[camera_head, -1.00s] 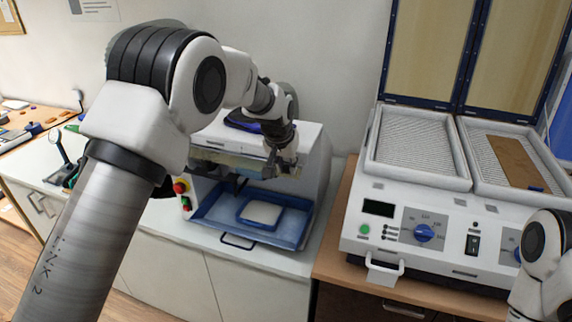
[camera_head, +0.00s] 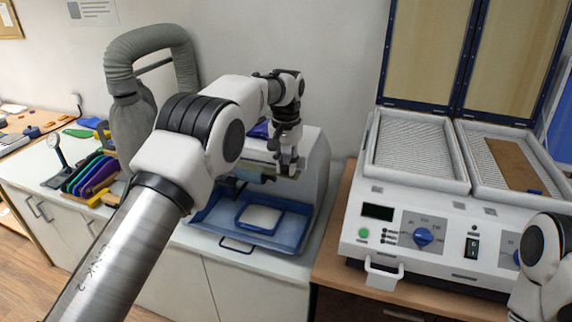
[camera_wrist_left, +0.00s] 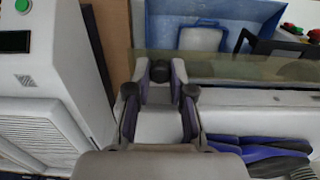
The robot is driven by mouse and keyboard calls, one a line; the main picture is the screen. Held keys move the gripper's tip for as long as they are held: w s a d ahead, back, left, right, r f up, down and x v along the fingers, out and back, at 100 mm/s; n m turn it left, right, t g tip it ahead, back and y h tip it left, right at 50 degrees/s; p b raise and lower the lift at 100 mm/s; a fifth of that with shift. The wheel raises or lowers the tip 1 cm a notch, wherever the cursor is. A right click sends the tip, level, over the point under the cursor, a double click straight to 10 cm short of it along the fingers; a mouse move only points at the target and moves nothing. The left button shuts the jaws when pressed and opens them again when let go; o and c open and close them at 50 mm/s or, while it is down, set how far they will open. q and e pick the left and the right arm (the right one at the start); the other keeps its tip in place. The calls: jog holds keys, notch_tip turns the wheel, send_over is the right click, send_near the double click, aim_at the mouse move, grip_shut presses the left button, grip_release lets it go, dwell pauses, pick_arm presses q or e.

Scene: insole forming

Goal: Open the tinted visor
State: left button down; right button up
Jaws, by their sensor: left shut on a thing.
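The tinted visor (camera_head: 255,172) is a see-through brownish panel on the front of a white machine (camera_head: 318,165), above a blue tray area. It shows as a tinted band in the left wrist view (camera_wrist_left: 235,68). My left gripper (camera_head: 287,166) is at the visor's upper right front in the head view. In the left wrist view its fingertips (camera_wrist_left: 160,72) are close together at the visor's edge, shut on it. The exact contact is hidden by the fingers. The visor's left part is hidden behind my left arm. My right gripper is out of view; only its arm shows.
The blue tray (camera_head: 213,212) with a pale block (camera_head: 260,219) lies under the visor. A white heater (camera_head: 450,215) with raised lids stands on the right. A grey hose (camera_head: 128,105) and colored insoles (camera_head: 92,172) are left. Purple-blue pieces (camera_wrist_left: 265,150) lie on the machine's top.

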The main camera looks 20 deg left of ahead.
pick_arm(q)
jog(key=c, duration=1)
grip_release()
jog(key=shift+c, duration=0.2)
notch_tip(320, 180, up, 7)
jog(key=shift+r, duration=0.2)
jog(key=shift+f, duration=0.1)
